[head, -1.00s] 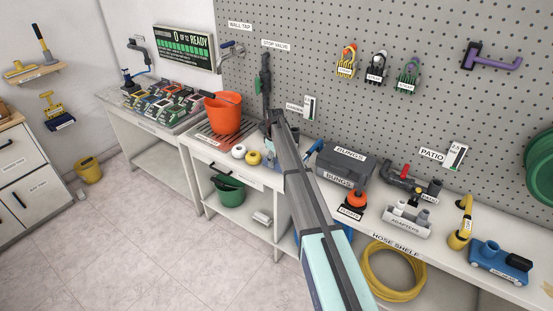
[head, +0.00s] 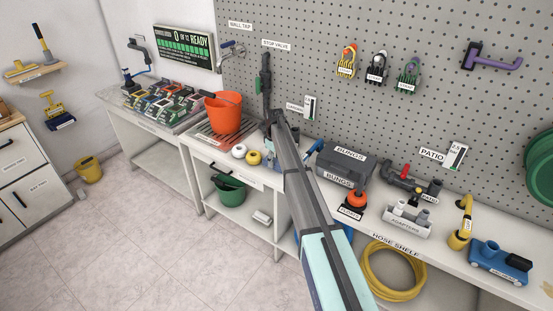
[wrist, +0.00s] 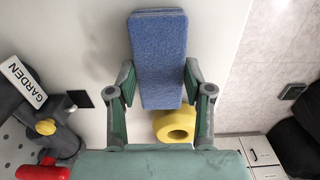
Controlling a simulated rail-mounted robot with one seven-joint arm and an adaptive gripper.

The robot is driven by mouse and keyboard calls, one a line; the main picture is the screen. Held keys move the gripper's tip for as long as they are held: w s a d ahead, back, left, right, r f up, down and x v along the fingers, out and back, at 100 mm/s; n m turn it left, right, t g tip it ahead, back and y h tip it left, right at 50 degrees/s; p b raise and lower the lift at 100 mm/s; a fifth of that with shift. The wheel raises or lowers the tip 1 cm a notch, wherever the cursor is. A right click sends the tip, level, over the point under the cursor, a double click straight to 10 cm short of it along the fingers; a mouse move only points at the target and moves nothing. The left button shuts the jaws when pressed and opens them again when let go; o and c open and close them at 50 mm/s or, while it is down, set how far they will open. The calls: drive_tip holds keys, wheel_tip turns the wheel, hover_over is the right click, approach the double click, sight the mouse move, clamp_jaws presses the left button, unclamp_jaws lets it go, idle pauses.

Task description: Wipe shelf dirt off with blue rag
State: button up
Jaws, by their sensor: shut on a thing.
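The blue rag (wrist: 158,58) is a thick, textured blue block in the wrist view. My gripper (wrist: 158,78) has a finger on each side of it and is shut on it. In the head view my arm covers the rag, and the gripper end (head: 274,122) is near the back of the bench by the pegboard. The hose shelf (head: 388,245) is the long white surface at the right. A small tan mark (head: 548,291) shows at its right edge; I cannot tell whether it is dirt. Any dirt behind my arm is hidden.
An orange bucket (head: 223,115) and white and yellow rolls (head: 253,157) stand left of my arm. A grey bungs box (head: 342,163), plunger (head: 354,202), adapters (head: 407,220) and blue pump (head: 499,262) crowd the right side. A yellow hose coil (head: 393,271) lies below.

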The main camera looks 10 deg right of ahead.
drive_tip(key=shift+w+d+f, duration=0.1)
drive_tip(key=shift+w+d, duration=0.6)
drive_tip(key=shift+d, duration=0.05)
drive_tip(key=shift+r+p, duration=0.3)
drive_tip(key=shift+r, duration=0.55)
drive_tip(key=shift+a, duration=0.1)
